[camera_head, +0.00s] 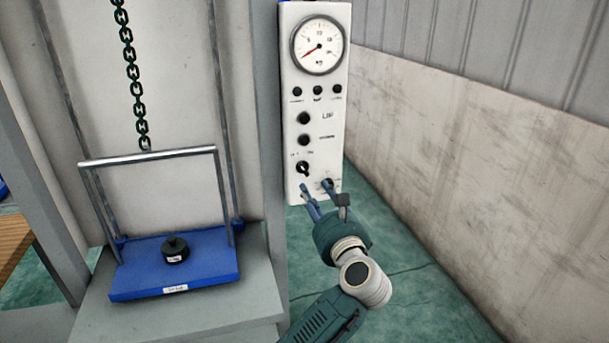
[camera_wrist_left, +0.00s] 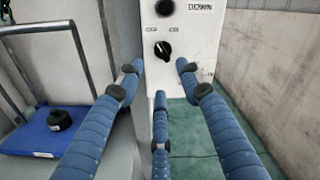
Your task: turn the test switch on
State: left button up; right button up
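The test switch is a black rotary knob (camera_head: 303,168) low on the white control panel (camera_head: 291,100). It also shows in the left wrist view (camera_wrist_left: 163,50), with small labels on either side above it; its pointer seems to lean to the left, but the labels are too small to read. My left gripper (camera_head: 316,187) is just below and in front of the switch. In the left wrist view its blue fingers (camera_wrist_left: 159,78) are spread open and empty, with the knob beyond and above the tips, apart from them. My right gripper is not in view.
Above the switch are black buttons (camera_head: 304,118), small lamps (camera_head: 317,90) and a round dial gauge (camera_head: 319,45). On the left, a blue platform (camera_head: 135,278) carries a black weight (camera_head: 175,249) under a chain (camera_head: 130,60). A wall (camera_head: 450,130) stands to the right.

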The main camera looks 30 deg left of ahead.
aim_at(303, 171)
pick_arm(q)
jog(key=p+x, duration=0.2)
jog(key=x, duration=0.7)
jog(key=shift+w+a, duration=0.15)
jog(key=shift+a, duration=0.1)
jog(key=shift+w+a+p, duration=0.3)
jog(key=shift+a, duration=0.05)
grip_shut()
